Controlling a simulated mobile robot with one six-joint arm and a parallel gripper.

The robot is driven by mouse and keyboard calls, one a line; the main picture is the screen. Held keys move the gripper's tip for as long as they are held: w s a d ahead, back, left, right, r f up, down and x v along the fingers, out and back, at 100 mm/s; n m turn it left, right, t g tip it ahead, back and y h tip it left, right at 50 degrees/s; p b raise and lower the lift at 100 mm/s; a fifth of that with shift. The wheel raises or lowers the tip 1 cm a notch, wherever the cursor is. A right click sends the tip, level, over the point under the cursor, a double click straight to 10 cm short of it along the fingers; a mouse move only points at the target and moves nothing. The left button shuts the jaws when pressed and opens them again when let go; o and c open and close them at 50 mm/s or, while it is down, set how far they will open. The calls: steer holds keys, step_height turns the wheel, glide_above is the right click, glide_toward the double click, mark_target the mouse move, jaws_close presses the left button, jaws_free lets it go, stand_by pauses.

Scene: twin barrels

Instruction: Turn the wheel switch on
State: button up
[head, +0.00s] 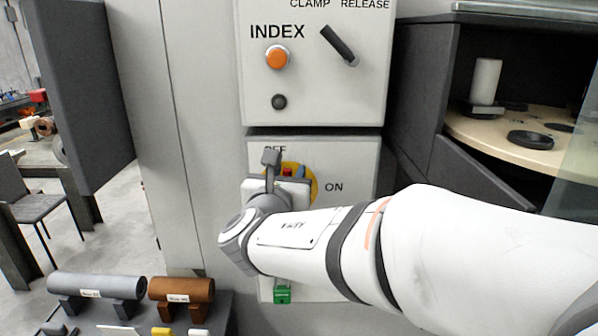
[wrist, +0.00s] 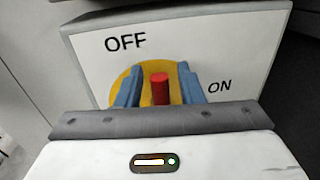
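The wheel switch has a yellow disc (wrist: 122,82) with a red handle (wrist: 160,90), on a white panel box marked OFF at upper left and ON at right. The red handle looks upright in the wrist view. My gripper (wrist: 161,88) has blue fingers on either side of the handle, with small gaps showing, so it looks open around it. In the head view my gripper (head: 288,171) is at the disc (head: 314,186), and my wrist covers the disc's lower left. The lower part of the switch is hidden in both views.
Above is a box with an orange button (head: 277,57), a black selector (head: 340,46) and a small black knob (head: 279,101). A green tag (head: 282,294) shows below the switch. A grey cylinder (head: 97,286) and a brown cylinder (head: 181,290) lie at lower left. An open machine bay is at right.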

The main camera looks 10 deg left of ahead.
jaws_close()
stand_by(0.3)
